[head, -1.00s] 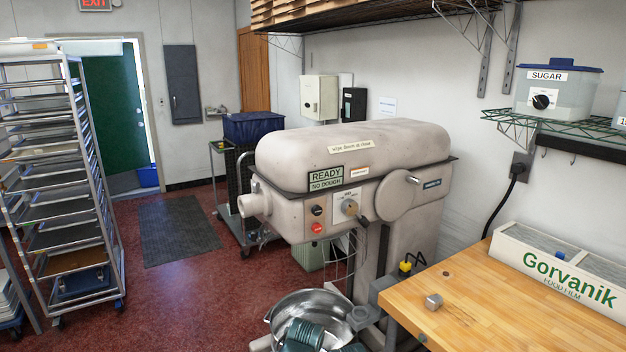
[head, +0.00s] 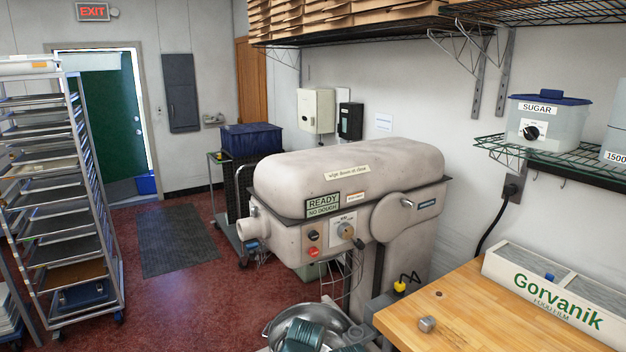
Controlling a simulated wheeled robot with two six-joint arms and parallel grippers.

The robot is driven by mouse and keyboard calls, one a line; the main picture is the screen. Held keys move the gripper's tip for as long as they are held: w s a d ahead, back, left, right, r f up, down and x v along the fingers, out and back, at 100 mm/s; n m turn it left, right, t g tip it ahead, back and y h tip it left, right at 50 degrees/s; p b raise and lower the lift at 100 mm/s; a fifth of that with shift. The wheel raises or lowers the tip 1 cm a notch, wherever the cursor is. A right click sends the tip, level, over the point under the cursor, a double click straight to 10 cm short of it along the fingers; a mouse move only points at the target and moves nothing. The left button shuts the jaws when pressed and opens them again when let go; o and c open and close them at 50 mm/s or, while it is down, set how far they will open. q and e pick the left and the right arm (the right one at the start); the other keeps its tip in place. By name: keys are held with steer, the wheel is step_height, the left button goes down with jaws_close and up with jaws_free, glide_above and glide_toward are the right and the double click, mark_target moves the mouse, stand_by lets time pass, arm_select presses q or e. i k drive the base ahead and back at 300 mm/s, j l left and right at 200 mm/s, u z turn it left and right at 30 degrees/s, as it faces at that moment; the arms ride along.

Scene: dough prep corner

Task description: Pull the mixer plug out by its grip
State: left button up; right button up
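Neither gripper can be made out clearly in the head view.
A sugar bin (head: 545,125) stands on the wire shelf (head: 550,157).

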mark_target(399, 288)
steer(key=i+l+z, duration=0.25)
steer(key=i+l, duration=0.2)
steer(key=i, duration=0.25)
steer(key=i+l+z, duration=0.15)
steer(key=i, duration=0.25)
steer(key=i+j+u, duration=0.15)
steer(key=u, duration=0.2)
steer(key=i+j+u, duration=0.2)
steer(key=u, duration=0.15)
